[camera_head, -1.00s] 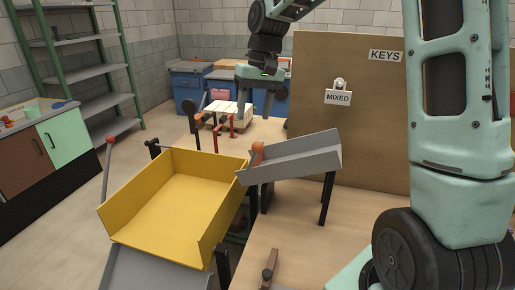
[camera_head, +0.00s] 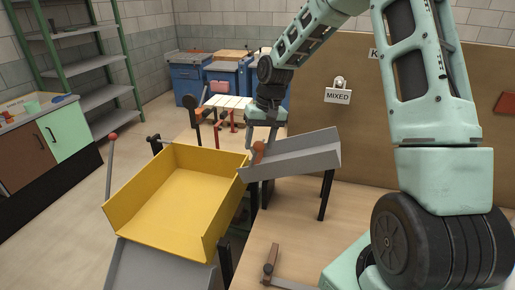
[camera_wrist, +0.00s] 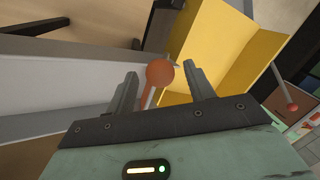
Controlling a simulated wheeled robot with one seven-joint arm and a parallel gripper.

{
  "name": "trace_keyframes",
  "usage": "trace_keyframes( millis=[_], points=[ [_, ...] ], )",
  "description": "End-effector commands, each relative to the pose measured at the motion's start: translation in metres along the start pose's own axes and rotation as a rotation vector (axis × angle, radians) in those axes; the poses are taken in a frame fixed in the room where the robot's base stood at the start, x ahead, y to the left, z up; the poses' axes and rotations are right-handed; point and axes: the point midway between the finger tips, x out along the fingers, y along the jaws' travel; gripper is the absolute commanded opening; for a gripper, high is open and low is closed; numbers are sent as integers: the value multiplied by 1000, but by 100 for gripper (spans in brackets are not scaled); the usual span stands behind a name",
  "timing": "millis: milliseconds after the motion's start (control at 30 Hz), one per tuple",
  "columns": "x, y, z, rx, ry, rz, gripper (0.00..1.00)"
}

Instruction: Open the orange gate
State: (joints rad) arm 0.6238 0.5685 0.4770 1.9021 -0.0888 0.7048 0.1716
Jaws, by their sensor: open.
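The orange gate shows as a round orange knob on a short stem at the lower end of the grey chute (camera_head: 300,155); the knob (camera_head: 259,148) is partly hidden in the head view. In the wrist view the orange knob (camera_wrist: 160,72) appears between the two fingers, nearer the left one. My gripper (camera_wrist: 163,85) is open, with a finger on either side of the knob and gaps visible. In the head view my gripper (camera_head: 262,138) points down at the chute's lower end.
A yellow tray (camera_head: 178,200) stands just left of the chute's low end. A brown board (camera_head: 375,130) with a MIXED sign (camera_head: 338,96) stands behind the chute. A red-knobbed lever (camera_head: 112,137) rises left of the tray. A clamp-like tool (camera_head: 270,268) lies on the near table.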

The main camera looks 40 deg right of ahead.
Motion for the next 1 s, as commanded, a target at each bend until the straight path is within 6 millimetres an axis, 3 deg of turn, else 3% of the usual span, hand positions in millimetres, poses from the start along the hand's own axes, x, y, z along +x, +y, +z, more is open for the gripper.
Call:
trace_keyframes(
  millis=[300,633,667,833,1000],
  points=[
    [36,-1,1,-1,-2,0,53],
    [40,0,0,-1,0,0,53],
    [40,0,0,-1,0,0,48],
    [40,0,0,-1,0,0,0],
    [40,0,0,-1,3,-4,0]
  ],
)
